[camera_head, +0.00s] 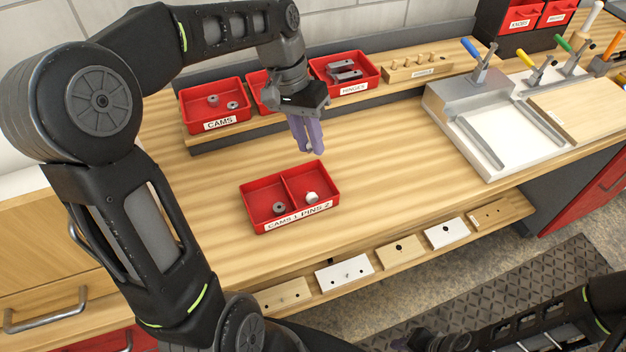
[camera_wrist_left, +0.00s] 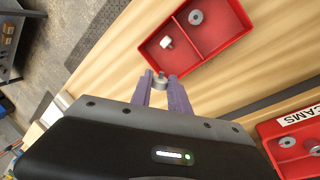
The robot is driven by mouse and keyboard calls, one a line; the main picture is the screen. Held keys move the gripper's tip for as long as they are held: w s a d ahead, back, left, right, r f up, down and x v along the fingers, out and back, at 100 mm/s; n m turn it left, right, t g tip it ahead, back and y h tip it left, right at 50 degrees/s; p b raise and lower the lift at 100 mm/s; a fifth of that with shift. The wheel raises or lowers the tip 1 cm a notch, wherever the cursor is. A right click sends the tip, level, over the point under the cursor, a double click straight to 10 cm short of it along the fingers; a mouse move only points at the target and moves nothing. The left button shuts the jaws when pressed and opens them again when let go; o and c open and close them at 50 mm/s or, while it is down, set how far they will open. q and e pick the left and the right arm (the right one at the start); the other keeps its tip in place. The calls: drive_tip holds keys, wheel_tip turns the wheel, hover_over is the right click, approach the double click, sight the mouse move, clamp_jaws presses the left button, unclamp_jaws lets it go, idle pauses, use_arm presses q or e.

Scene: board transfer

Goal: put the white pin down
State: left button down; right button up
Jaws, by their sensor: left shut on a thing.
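My left gripper (camera_head: 308,148) has purple fingers pointing down over the bench, behind the red two-part tray (camera_head: 252,218). It is shut on a small pin (camera_wrist_left: 160,82), which looks light grey in the left wrist view and is held at the fingertips, above the bench and outside the tray. The fingers mostly hide it in the head view. The tray's label reads CAMS 1 PINS 2. Its left compartment holds a grey cam (camera_head: 279,207), its right one a white pin (camera_head: 312,197).
Red bins for cams (camera_head: 213,104) and hinges (camera_head: 345,74) stand on a raised shelf behind my left gripper, with another bin partly hidden between them. A metal fixture (camera_head: 480,125) stands at the right. Several small drilled boards lie on the front ledge. Bare bench surrounds the tray.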

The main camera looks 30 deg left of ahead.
use_arm(q)
hover_over(313, 184)
drive_tip(key=shift+w+a+f+p, duration=0.1)
drive_tip(key=shift+a+f+p, duration=0.15)
drive_tip(key=shift+f, duration=1.35)
drive_tip(key=shift+a+f+p, duration=0.1)
drive_tip(key=shift+a+f, duration=0.1)
drive_tip(key=shift+f, duration=1.35)
drive_tip(key=shift+f+p, duration=0.3)
drive_tip(key=shift+f, duration=1.6)
